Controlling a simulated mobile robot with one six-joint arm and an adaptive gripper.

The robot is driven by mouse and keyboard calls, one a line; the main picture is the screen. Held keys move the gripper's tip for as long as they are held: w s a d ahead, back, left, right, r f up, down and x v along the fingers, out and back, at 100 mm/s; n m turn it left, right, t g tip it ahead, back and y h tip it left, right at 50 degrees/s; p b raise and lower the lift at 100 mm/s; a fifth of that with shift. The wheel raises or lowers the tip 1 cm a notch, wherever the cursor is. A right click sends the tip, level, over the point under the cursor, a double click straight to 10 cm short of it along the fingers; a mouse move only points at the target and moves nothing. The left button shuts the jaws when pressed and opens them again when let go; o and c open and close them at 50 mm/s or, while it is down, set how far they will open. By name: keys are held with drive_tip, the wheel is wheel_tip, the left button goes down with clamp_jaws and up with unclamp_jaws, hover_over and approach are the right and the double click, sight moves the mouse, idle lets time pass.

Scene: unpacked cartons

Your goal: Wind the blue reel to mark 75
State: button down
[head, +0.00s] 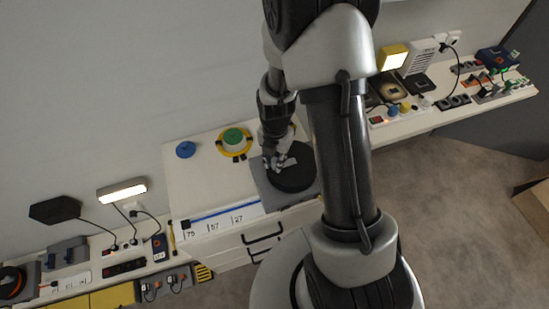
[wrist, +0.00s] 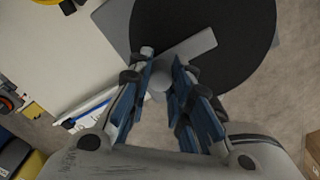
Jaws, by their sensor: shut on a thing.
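A black round reel (head: 292,170) lies on a grey base plate (head: 268,197) on the white cabinet top. It also fills the upper part of the wrist view (wrist: 240,50). A light grey crank bar (wrist: 188,50) lies across it, with a grey knob (wrist: 160,82) at its end. My gripper (head: 273,162) is shut on this knob; its two fingers flank it in the wrist view (wrist: 160,90). A white scale strip (head: 220,220) left of the reel reads 75, 57 and 27 from left to right. A blue line (head: 225,210) runs along it, with a dark block (head: 185,224) near 75.
A blue round piece (head: 186,149) and a green knob on a yellow ring (head: 233,140) sit behind on the cabinet top. Drawers with black handles (head: 262,238) are below. Side shelves carry lamps, sockets and cables. My arm hides part of the right side.

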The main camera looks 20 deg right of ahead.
idle(0.3)
drive_tip(key=c, duration=1.4)
unclamp_jaws()
drive_tip(key=shift+r, duration=0.1)
wheel_tip(320, 180, up, 12)
drive_tip(key=shift+f, duration=0.1)
